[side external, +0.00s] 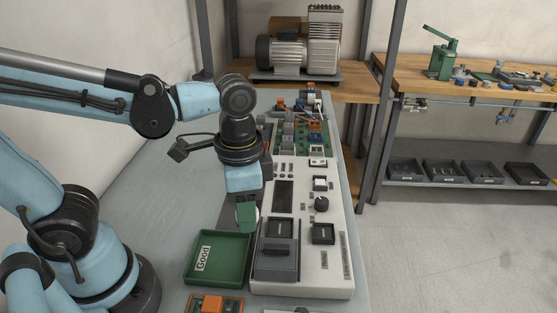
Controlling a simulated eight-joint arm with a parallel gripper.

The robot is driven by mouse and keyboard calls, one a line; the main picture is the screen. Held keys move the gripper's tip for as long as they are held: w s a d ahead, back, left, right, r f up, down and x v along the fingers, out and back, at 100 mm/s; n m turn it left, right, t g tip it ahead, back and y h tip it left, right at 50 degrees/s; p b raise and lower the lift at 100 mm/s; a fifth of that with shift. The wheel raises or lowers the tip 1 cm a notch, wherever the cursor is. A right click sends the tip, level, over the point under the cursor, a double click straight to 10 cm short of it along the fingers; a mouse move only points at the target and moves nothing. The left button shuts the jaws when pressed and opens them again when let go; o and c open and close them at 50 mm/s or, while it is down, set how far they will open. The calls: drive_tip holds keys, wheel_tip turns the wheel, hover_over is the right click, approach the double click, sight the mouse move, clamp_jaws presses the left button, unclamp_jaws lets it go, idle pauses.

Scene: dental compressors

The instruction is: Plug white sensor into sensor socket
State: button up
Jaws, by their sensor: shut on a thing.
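My gripper (246,217) points down just left of the long white test panel (337,276), above the back edge of the green "Good" tray. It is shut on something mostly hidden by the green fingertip. A sliver of white shows at the fingertip's right side, and I take it to be the white sensor (258,214). The held thing is clear of the panel's fittings. I cannot tell which fitting is the sensor socket. Dark square fittings on the panel and coloured connectors on the green circuit board (300,144) behind it are too small to identify.
The green tray (203,281) labelled "Good" looks empty. A grey hinged fixture (277,261) and a black knob (321,204) rise from the panel. An orange part (212,304) lies at the front edge. A compressor (298,50) stands behind.

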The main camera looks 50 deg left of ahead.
drive_tip(key=w, duration=0.6)
hover_over(278, 228)
drive_tip(key=shift+d+f, duration=0.15)
drive_tip(key=shift+f, duration=2.15)
drive_tip(key=shift+f, duration=0.8)
drive_tip(key=o, duration=1.2)
drive_tip(key=shift+o, duration=0.4)
wheel_tip(278, 228, up, 7)
